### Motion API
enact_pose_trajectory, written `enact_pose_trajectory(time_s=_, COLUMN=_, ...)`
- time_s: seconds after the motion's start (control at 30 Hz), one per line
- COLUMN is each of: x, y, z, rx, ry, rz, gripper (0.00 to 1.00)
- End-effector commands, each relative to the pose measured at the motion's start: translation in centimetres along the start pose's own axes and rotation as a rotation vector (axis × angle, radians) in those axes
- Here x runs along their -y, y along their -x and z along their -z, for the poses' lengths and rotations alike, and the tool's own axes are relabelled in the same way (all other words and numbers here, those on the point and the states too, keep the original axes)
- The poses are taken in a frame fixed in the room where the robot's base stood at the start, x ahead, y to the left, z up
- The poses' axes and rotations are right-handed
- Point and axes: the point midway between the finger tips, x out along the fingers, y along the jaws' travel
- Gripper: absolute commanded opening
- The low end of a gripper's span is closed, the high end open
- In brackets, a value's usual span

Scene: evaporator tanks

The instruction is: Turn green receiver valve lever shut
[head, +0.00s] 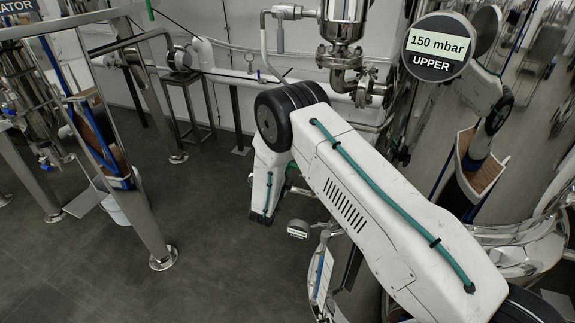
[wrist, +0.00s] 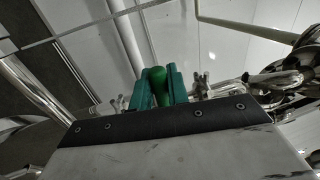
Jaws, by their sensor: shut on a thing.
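In the wrist view, my gripper (wrist: 157,84) has two teal fingers closed around a green lever handle (wrist: 158,78). The handle's rounded green end sits between the fingers, one finger on each side. The valve body and the pipe it belongs to cannot be made out there.
In the head view, a steel vessel with pipe fittings (head: 345,60) stands behind my arm. A round gauge reading 150 mbar UPPER (head: 438,47) is at upper right. A steel frame leg (head: 140,200) stands at left. The dark floor (head: 190,235) between is clear.

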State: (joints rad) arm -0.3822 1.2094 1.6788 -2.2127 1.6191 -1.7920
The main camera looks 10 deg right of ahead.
Motion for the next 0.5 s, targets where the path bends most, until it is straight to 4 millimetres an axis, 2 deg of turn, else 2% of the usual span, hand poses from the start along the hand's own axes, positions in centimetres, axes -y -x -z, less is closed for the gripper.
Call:
enact_pose_trajectory(time_s=0.03, x=-0.26, y=0.15, z=0.08, rx=0.002, ry=0.004, rz=-0.005, gripper=0.00)
enact_pose_trajectory(time_s=0.07, x=-0.26, y=0.16, z=0.09, rx=0.002, ry=0.004, rz=-0.005, gripper=0.25)
enact_pose_trajectory(time_s=0.1, x=-0.26, y=0.16, z=0.09, rx=0.002, ry=0.004, rz=-0.005, gripper=0.36)
enact_pose_trajectory(time_s=0.37, x=-0.14, y=0.11, z=0.05, rx=0.001, ry=0.001, rz=-0.003, gripper=0.36)
enact_pose_trajectory(time_s=0.5, x=-0.15, y=1.05, z=-0.05, rx=0.003, ry=0.001, rz=-0.004, gripper=0.36)
